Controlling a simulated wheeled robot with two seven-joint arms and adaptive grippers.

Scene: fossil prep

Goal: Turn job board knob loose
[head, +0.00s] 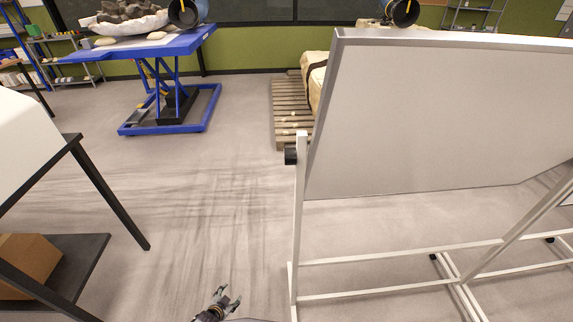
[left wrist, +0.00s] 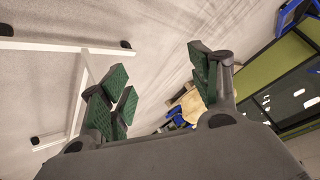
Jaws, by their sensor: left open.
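The job board (head: 430,115) is a large white panel in a grey frame, tilted on a white wheeled stand, on the right of the head view. Its black knob (head: 291,155) sits at the top of the stand's left post. My left gripper (head: 229,296) is open and empty, low in the head view, left of the post and well below the knob. The board stand (left wrist: 75,95) shows at the left there. My right gripper is not in view.
A blue lift table (head: 170,50) with fossils stands at the back left. A wooden pallet (head: 291,110) with a wrapped load lies behind the board. A black-framed table (head: 110,190) with a lower shelf is at the left. The floor between is clear.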

